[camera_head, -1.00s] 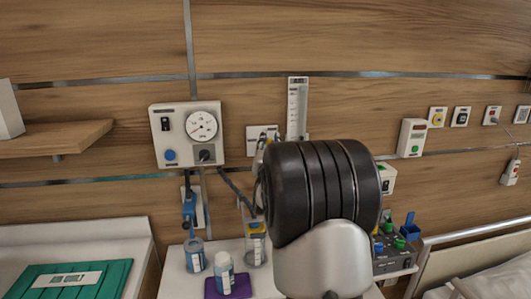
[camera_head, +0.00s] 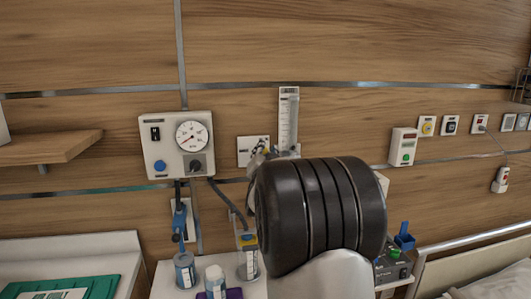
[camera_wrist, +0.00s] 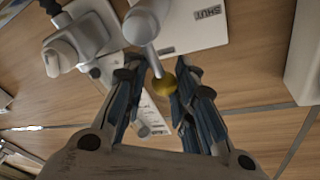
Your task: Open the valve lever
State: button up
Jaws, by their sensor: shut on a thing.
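The valve lever (camera_wrist: 153,58) shows in the wrist view as a pale rod running from a rounded hub to a brass-coloured ball knob (camera_wrist: 163,85). It stands in front of a white plate (camera_wrist: 192,30) on the wall marked "SHUT". My gripper (camera_wrist: 162,92) has its two blue-grey fingers on either side of the knob end and is shut on the lever. In the head view, my dark arm link hides most of the gripper and lever. Only part of the white plate (camera_head: 248,148) and some small grey parts show beside the link.
A gauge panel (camera_head: 165,160) is on the wall left of the valve. A clear upright flowmeter (camera_head: 289,115) is just above right. Below are bottles (camera_head: 185,270) on a shelf.

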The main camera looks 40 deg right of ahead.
jog(key=shift+w+f, duration=0.1)
jog(key=shift+f, duration=0.15)
jog(key=o, duration=1.1)
jog(key=shift+r, duration=0.2)
jog(key=v, duration=1.2)
jog(key=shift+f, duration=0.1)
